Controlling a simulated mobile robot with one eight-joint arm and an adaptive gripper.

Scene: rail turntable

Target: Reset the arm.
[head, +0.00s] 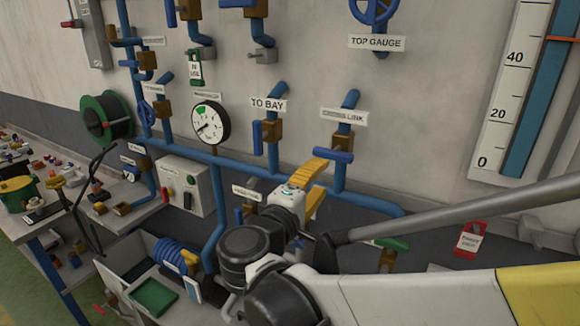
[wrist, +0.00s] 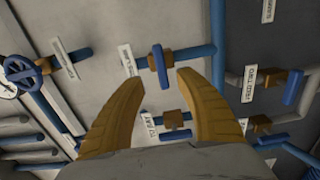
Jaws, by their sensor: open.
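My gripper (head: 314,184) is in the middle of the head view, in front of the pipe wall. Its yellow fingers point up and toward the wall, and my arm reaches in from the lower right. In the wrist view the two fingers of my gripper (wrist: 160,80) are spread apart with nothing held. A blue valve handle (wrist: 158,65) on a brass body shows just beyond and between the fingertips. I cannot tell its distance from them.
Blue pipes (head: 270,170) with several labelled valves and a round gauge (head: 207,122) cover the wall. A grey box (head: 183,186) hangs left of my gripper. A cluttered bench (head: 128,215) stands at the left.

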